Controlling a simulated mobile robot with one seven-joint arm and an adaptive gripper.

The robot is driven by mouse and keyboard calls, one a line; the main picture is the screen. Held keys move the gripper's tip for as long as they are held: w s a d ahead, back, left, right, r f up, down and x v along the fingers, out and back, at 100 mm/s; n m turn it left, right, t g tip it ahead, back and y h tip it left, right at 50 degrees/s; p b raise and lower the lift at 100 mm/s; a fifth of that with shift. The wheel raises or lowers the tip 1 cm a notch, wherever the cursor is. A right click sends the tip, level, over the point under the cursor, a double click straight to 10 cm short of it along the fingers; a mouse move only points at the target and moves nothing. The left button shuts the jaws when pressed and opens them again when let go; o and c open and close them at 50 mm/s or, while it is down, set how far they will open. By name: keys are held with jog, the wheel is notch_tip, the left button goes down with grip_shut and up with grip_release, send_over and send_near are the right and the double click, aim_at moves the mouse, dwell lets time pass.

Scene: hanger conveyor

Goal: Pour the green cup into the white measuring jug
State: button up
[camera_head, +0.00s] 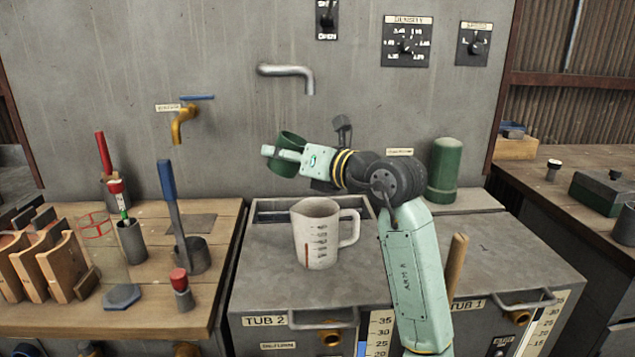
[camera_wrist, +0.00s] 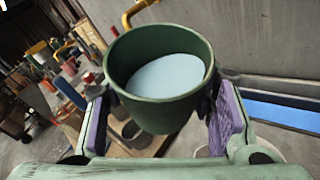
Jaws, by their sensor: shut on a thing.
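The green cup (camera_head: 284,169) is held in the air, up and slightly left of the jug in the head view. In the wrist view the green cup (camera_wrist: 150,112) shows its open mouth, with pale blue contents inside. My gripper (camera_head: 283,155) is shut on the cup's sides; the wrist view shows its purple-padded fingers (camera_wrist: 163,113) on either side. The cup looks slightly tilted in the head view. The white measuring jug (camera_head: 312,250) stands upright on the grey bench top, its handle to the right. Its inside is mostly hidden.
A steel spout (camera_head: 292,72) sticks out of the wall above the jug. A yellow tap (camera_head: 183,125) is further left. A green cylinder (camera_head: 444,172) stands behind my arm. The wooden bench (camera_head: 150,255) at left holds tools and cups. The bench top right of my arm is mostly clear.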

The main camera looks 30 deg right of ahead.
jog(key=shift+w+m+t, duration=0.15)
jog(key=shift+m+t, duration=0.15)
jog(key=shift+a+m+t+b, duration=0.1)
jog(key=shift+m+t+b, duration=0.4)
jog(key=shift+m+b, duration=0.2)
dwell(0.3)
jog(key=shift+y, duration=0.3)
jog(key=shift+m+t, duration=0.3)
jog(key=shift+m, duration=0.3)
jog(key=shift+t, duration=0.4)
jog(key=shift+m, duration=0.3)
